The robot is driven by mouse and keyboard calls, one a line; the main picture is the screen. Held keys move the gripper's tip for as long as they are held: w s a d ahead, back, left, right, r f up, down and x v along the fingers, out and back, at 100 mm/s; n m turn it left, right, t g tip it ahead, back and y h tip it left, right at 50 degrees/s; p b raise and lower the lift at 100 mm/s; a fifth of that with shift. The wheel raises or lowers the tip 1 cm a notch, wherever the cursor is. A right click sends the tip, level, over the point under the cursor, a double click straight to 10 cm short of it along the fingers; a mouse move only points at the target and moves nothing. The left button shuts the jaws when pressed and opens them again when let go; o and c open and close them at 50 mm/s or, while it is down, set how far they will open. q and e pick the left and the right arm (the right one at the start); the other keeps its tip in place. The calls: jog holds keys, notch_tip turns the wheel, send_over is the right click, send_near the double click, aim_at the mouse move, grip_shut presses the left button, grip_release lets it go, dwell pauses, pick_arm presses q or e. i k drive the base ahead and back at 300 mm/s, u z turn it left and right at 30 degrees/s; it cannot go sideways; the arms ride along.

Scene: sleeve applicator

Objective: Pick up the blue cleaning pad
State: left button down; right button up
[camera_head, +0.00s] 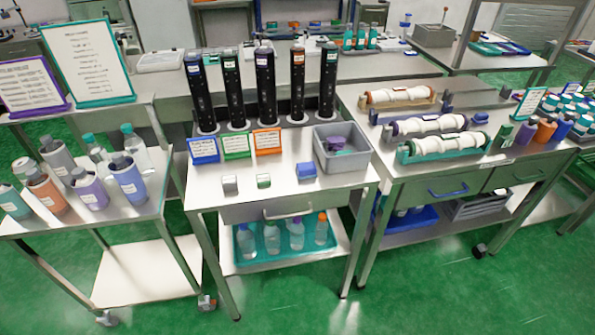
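A small blue block (306,172), which looks like the blue cleaning pad, lies on the steel top of the middle table (275,190). It sits near the front right, just left of a grey bin and apart from it. Nothing covers it. Two small silver-grey blocks lie to its left, one plain (230,184) and one with a green mark (264,181). Neither of my grippers is in view.
A grey bin (350,178) holds purple and teal items. Several tall black cylinders (265,85) stand behind blue, green and orange sign holders (237,145). Carts with bottles (128,182) and white rollers (445,145) flank the table. The tabletop's front strip is mostly clear.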

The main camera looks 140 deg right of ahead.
aim_at(306, 170)
jog(key=z, duration=4.75)
jog(key=k, duration=0.4)
jog(key=u, duration=1.05)
jog(key=i, duration=0.75)
jog(key=z, duration=0.35)
